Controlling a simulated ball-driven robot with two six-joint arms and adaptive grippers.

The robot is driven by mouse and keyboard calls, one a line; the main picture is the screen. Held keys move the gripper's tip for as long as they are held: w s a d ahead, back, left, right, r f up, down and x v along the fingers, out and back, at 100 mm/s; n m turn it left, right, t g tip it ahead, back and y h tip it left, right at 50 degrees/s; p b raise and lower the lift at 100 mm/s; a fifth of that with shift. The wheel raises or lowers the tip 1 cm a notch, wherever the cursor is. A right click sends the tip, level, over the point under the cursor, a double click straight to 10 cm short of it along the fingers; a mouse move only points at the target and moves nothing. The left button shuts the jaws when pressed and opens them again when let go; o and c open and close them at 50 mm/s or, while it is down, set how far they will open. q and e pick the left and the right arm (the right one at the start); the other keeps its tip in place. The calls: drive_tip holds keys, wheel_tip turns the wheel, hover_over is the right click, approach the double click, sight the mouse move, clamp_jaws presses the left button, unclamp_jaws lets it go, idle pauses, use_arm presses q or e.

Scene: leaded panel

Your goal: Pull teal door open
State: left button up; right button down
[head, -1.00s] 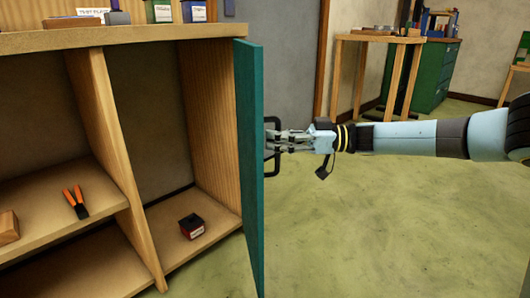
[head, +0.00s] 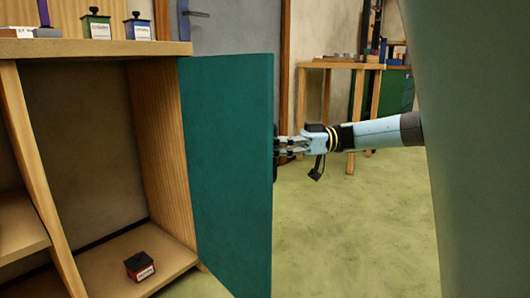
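The teal door (head: 226,165) is hinged at the right side of a wooden cabinet (head: 160,150). It stands swung outward, and its inner face shows in the head view. The compartment behind it is open to view. My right gripper (head: 282,147) is at the door's free edge, its fingers on the dark door handle (head: 276,152). The handle is mostly hidden behind the door, and the fingers look closed on it. My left gripper is not in view.
A red and black box (head: 140,266) lies on the compartment floor. A green box (head: 96,25) and a blue box (head: 138,27) stand on the cabinet top. A wooden table (head: 340,67) stands behind. Green floor (head: 360,230) beside the door is clear. A large smooth surface blocks the right.

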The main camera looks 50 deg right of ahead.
drive_tip(key=shift+s+d+f, duration=0.15)
drive_tip(key=c, duration=1.7)
unclamp_jaws()
drive_tip(key=shift+s, duration=0.15)
drive_tip(key=shift+c, duration=0.2)
drive_tip(key=o, duration=0.4)
drive_tip(key=shift+d, duration=0.1)
drive_tip(key=v, duration=1.1)
drive_tip(key=shift+s+d, duration=0.25)
drive_tip(key=shift+d, duration=0.1)
